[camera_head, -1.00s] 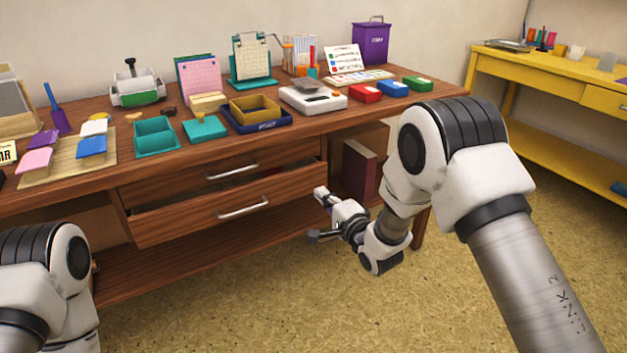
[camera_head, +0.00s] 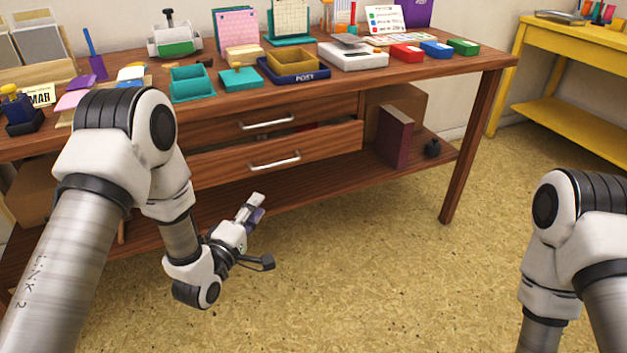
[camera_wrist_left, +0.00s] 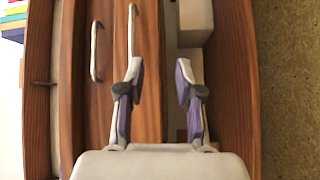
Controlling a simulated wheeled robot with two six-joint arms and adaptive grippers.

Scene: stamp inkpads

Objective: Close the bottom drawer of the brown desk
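The brown desk (camera_head: 480,90) has two drawers under its top. The bottom drawer (camera_head: 325,143) is pulled out a little, with a dark gap above its front; it also shows in the left wrist view (camera_wrist_left: 149,100). Its metal handle (camera_head: 274,161) is clear of my gripper. The top drawer (camera_head: 330,108) looks shut. My left gripper (camera_head: 259,236) is open and empty, in front of and below the bottom drawer. In the left wrist view its fingers (camera_wrist_left: 159,75) are apart, with one overlapping the drawer front. My right gripper is out of view; only its arm shows.
A lower shelf (camera_head: 350,185) runs under the drawers, with a dark red book (camera_head: 393,136) and a cardboard box (camera_head: 405,98). Stationery crowds the desktop. A yellow table (camera_head: 530,60) stands at the right. The floor (camera_head: 400,270) in front is clear.

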